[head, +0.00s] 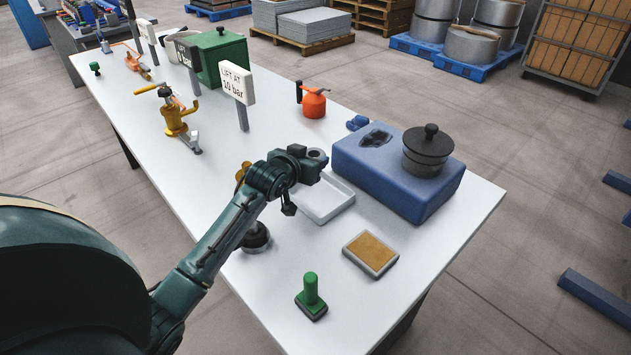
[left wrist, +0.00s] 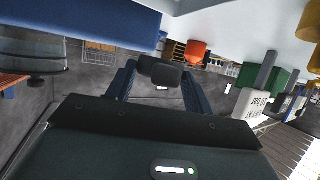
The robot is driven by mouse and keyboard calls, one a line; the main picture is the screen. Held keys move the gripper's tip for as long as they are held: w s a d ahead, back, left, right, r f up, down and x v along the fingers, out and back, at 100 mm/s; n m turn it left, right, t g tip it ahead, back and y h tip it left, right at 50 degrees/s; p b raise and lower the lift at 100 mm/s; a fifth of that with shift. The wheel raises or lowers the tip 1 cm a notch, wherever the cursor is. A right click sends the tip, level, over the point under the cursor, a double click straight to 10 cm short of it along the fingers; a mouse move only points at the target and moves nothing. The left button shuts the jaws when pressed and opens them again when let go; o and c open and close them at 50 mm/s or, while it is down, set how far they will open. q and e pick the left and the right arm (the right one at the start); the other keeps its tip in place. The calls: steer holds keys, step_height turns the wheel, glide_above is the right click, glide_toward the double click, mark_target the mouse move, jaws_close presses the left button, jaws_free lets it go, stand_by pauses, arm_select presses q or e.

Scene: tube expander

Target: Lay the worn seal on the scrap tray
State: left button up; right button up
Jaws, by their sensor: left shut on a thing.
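My left gripper (head: 309,163) is shut on a small dark ring-like piece (head: 317,154), which looks like the worn seal. It is held above the table, over the back left part of a shallow light grey tray (head: 339,209), and apart from it. In the left wrist view the fingers close on a dark rounded piece (left wrist: 160,73). The part of the tray that I see is empty; the gripper hides its left side. My right gripper is in neither view.
Right of the tray stands a blue block (head: 352,165) bearing a dark lidded pot (head: 428,158). A tan-topped pad (head: 370,253) and a green-handled stamp-like tool (head: 311,298) are nearer. An orange can (head: 313,103) and a sign (head: 236,83) stand behind. My forearm partly hides a dark round object (head: 257,238).

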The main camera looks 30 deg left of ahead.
arm_select(q)
step_height(320, 180, down, 2)
steer(key=shift+s+f, duration=0.1)
steer(key=shift+f, duration=2.05)
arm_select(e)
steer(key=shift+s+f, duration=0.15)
arm_select(q)
steer(key=shift+f, duration=0.1)
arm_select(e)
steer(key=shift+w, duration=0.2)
arm_select(q)
steer(key=o, duration=1.2)
steer(key=shift+c, duration=0.2)
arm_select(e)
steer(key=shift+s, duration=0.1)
